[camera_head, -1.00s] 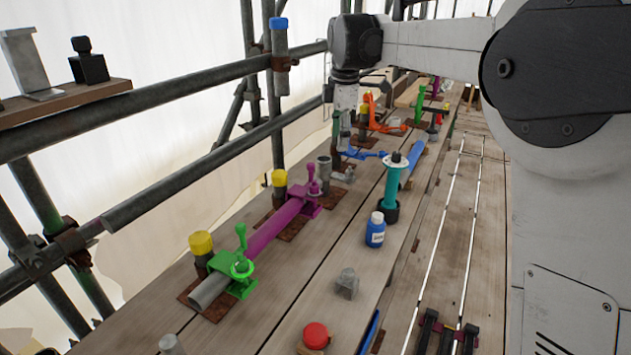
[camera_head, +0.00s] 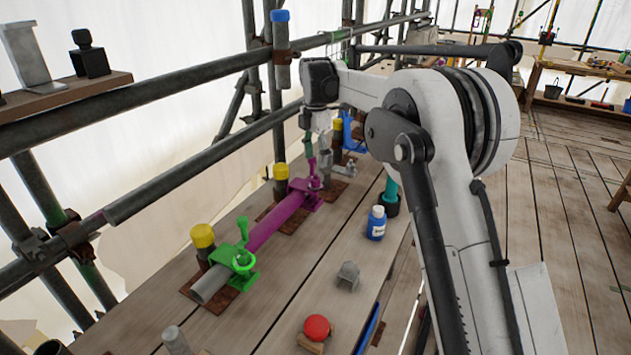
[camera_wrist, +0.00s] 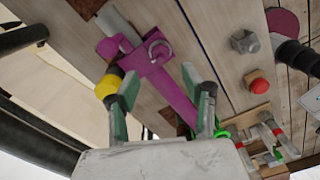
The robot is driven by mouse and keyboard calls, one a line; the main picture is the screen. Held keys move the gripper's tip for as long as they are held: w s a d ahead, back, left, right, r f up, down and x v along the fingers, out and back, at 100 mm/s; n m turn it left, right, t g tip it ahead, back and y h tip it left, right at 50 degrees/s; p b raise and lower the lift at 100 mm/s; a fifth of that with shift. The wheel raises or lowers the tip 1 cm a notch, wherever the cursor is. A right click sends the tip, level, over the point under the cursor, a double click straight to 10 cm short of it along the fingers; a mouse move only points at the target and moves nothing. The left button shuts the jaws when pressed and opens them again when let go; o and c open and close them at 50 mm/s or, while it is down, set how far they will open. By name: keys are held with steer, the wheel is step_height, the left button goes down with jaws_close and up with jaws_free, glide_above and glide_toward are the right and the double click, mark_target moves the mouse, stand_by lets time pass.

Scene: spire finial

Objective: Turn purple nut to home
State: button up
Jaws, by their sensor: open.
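The purple clamp (camera_head: 306,192) with its upright nut (camera_head: 312,166) sits at the far end of a purple tube (camera_head: 275,222) on the plank bench. In the wrist view the purple clamp (camera_wrist: 150,57) lies beyond my fingertips, and a knobbed purple part (camera_wrist: 108,48) sticks out to its left. My gripper (camera_wrist: 166,92) is open, with one finger on each side of the purple tube in that view. No contact shows. In the head view my gripper (camera_head: 326,152) hangs close beside and above the purple nut, partly overlapped by nearby parts.
A green clamp (camera_head: 234,262) holds the tube's near end. Yellow-capped posts (camera_head: 203,237) stand along the rail side. A blue bottle (camera_head: 376,223), a grey block (camera_head: 347,276) and a red button (camera_head: 316,327) stand to the right. Scaffold pipes (camera_head: 190,155) run along the left.

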mark_target(315, 180)
step_height(315, 180, down, 9)
steer(key=shift+r, duration=0.1)
stand_by(0.3)
jaws_close()
